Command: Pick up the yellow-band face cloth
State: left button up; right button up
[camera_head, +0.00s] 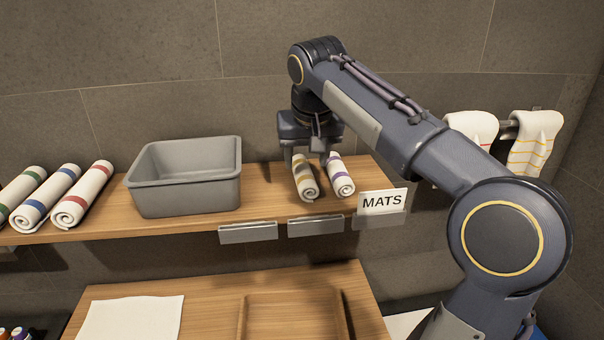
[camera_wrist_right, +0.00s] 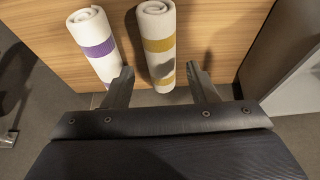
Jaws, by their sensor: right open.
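The yellow-band face cloth (camera_head: 304,178) is a rolled white cloth with yellow bands, lying on the wooden shelf. It also shows in the right wrist view (camera_wrist_right: 158,42). A purple-band rolled cloth (camera_head: 339,175) lies beside it, also seen in the right wrist view (camera_wrist_right: 97,47). My right gripper (camera_head: 308,160) is over the yellow-band cloth. In the right wrist view its open fingers (camera_wrist_right: 160,78) are on either side of the near end of that cloth. The left finger is between the two rolls, close to the purple-band one. My left gripper is not in view.
A grey bin (camera_head: 185,178) stands left of the cloths on the shelf (camera_head: 262,200). Several rolls with green, blue and red bands lie further left. A "MATS" sign (camera_head: 383,201) is at the right shelf edge. Below are a wooden tray (camera_head: 292,296) and a white cloth (camera_head: 130,318).

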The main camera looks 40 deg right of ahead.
aim_at(305, 168)
jog(key=shift+p+x, duration=0.3)
jog(key=shift+x, duration=2.25)
jog(key=c, duration=0.7)
jog(key=shift+r, duration=0.1)
jog(key=shift+r, duration=0.3)
notch_tip(305, 168, up, 3)
jog(key=shift+w+f+b, duration=0.1)
jog(key=shift+f+b, duration=0.15)
jog(key=shift+b, duration=0.05)
jog(key=s+a+r, duration=0.1)
jog(key=a+r, duration=0.2)
jog(key=a, duration=0.1)
jog(key=s+a+r, duration=0.1)
jog(key=a+r, duration=0.2)
jog(key=a, duration=0.2)
jog(key=s+a+r, duration=0.1)
jog(key=a+r, duration=0.2)
jog(key=a, duration=0.1)
jog(key=shift+s+a+r, duration=0.3)
jog(key=shift+a+r, duration=0.05)
